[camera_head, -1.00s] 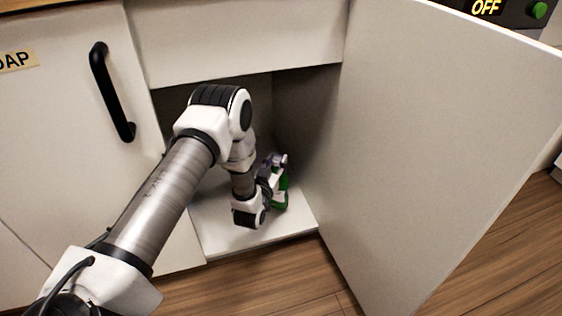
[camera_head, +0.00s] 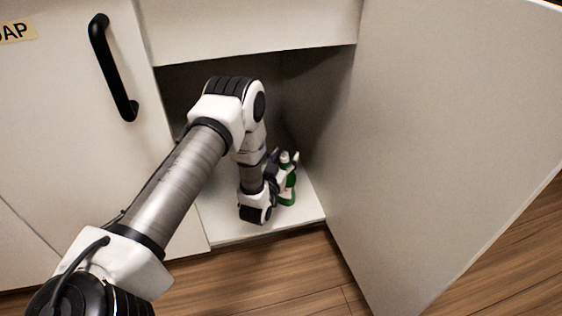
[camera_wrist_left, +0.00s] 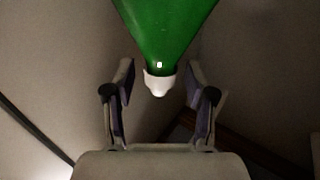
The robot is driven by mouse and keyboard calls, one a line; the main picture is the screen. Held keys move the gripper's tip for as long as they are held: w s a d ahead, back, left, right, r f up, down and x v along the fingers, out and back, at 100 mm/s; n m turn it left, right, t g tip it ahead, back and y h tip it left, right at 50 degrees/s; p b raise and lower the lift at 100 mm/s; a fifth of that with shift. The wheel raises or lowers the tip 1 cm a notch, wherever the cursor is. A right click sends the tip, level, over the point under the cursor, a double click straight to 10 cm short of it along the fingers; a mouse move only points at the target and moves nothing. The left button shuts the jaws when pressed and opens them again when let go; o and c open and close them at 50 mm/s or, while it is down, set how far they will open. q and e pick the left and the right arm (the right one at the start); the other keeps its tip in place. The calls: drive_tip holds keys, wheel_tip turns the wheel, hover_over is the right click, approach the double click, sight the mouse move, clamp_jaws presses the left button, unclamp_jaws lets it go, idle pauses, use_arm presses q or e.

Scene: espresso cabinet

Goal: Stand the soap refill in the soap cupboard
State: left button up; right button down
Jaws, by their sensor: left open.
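The soap refill is a green bottle (camera_head: 291,188) with a white cap. It stands about upright on the floor of the open cupboard (camera_head: 225,226), near its right wall. My left gripper (camera_head: 284,160) is inside the cupboard beside the bottle, which it partly hides. In the left wrist view the gripper (camera_wrist_left: 160,80) is open, one finger at each side of the white cap (camera_wrist_left: 159,84), with gaps on both sides. The green body (camera_wrist_left: 165,28) widens beyond the fingertips. My right gripper is not in view.
The cupboard's door (camera_head: 430,140) is swung open on the right. A closed door with a black handle (camera_head: 112,68) and a label ending "OAP" (camera_head: 16,31) is on the left. My left arm passes through the opening, under the panel (camera_head: 250,25). Wooden floor lies in front.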

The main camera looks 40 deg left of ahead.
use_arm(q)
drive_tip(key=s+d+f+g+h+p, duration=0.1)
drive_tip(key=s+d+f+g+p, duration=0.3)
drive_tip(key=s+p, duration=0.45)
drive_tip(key=s+d+f+g+h+p, duration=0.15)
drive_tip(key=s+d+g+p, duration=0.4)
drive_tip(key=s, duration=0.55)
drive_tip(key=s+d+r+g, duration=0.1)
drive_tip(key=s+g, duration=0.1)
drive_tip(key=s, duration=0.4)
drive_tip(key=s+d+r+m+g+h, duration=0.1)
drive_tip(key=s+d+g, duration=0.1)
drive_tip(key=s, duration=0.4)
drive_tip(key=s+d+r+m+g, duration=0.1)
drive_tip(key=s+r+g, duration=0.1)
drive_tip(key=s+g, duration=0.2)
drive_tip(key=shift+s+d+b, duration=0.35)
drive_tip(key=shift+s+b, duration=0.05)
drive_tip(key=shift+s, duration=0.6)
